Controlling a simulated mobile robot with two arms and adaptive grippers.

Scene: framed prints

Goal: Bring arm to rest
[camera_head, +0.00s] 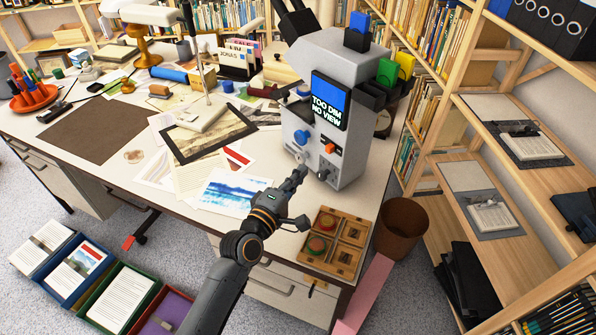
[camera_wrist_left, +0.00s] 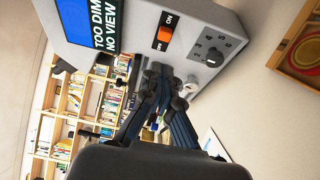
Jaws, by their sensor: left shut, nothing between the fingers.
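My left arm reaches up from the bottom of the head view to the front of a grey microscope (camera_head: 352,150). My left gripper (camera_head: 297,174) is shut and empty, with its fingertips close to the lower front of the microscope. In the left wrist view the fingertips of the left gripper (camera_wrist_left: 160,75) meet just below the microscope's face, near an orange switch (camera_wrist_left: 164,34) marked ON and a dial (camera_wrist_left: 211,57). I cannot tell whether they touch it. The screen (camera_head: 329,101) reads "TOO DIM NO VIEW". My right gripper is not in view.
A wooden tray (camera_head: 355,232) with round pieces sits at the desk's (camera_head: 103,196) front right corner, right of my arm. Prints and papers (camera_head: 235,192) lie left of it. A brown bin (camera_head: 402,226) and wooden shelves (camera_head: 445,170) stand at the right. Open boxes (camera_head: 80,268) are on the floor.

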